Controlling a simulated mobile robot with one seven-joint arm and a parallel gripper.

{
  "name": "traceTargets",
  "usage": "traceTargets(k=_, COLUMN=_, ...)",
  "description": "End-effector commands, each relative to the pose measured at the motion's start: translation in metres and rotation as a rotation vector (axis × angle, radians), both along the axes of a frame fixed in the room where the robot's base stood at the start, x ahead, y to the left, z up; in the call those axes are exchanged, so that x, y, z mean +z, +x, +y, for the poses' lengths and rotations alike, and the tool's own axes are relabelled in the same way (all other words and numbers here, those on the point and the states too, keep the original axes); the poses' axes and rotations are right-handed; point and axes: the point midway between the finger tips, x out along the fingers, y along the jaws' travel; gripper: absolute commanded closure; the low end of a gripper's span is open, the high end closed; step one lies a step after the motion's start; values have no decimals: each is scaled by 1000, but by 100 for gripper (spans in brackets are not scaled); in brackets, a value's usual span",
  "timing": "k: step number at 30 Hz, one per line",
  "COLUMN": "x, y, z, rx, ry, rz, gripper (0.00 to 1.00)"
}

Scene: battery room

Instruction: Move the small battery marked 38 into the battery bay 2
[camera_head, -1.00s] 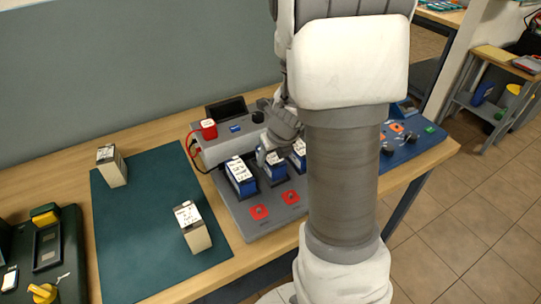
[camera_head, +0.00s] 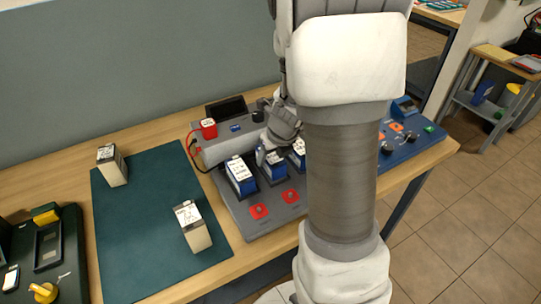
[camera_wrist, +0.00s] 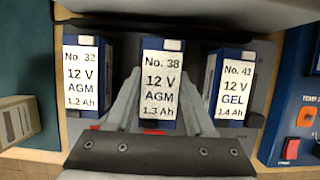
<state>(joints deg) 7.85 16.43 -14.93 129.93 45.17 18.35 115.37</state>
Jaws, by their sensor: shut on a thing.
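The small battery marked 38 (camera_wrist: 160,83) is blue with a white label reading 12 V AGM 1.3 Ah. It stands in the middle of the wrist view, between the No. 32 battery (camera_wrist: 82,84) and the No. 41 battery (camera_wrist: 234,88). My gripper (camera_wrist: 160,100) has one finger on each side of battery 38 and is shut on it. In the head view my gripper (camera_head: 266,157) is at the middle blue battery (camera_head: 273,170) of the row on the grey charging unit (camera_head: 240,215). I cannot tell whether its base touches the unit. The bay numbers are not readable.
Two beige batteries (camera_head: 112,166) (camera_head: 194,228) stand on the green mat (camera_head: 140,240) at the left. A dark tester (camera_head: 45,250) is at the far left. A blue panel with knobs (camera_head: 410,140) is at the right. The neighbouring batteries are close to my fingers.

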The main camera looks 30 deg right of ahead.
Motion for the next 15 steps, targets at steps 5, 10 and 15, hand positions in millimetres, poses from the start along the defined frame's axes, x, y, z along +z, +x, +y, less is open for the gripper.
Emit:
traceTargets(k=5, x=-2, y=1, z=0, rx=0, ry=-1, rz=-2, gripper=100)
traceTargets(k=10, x=-5, y=1, z=0, rx=0, ry=-1, rz=-2, gripper=100)
traceTargets(k=15, x=-8, y=1, z=0, rx=0, ry=-1, rz=-2, gripper=100)
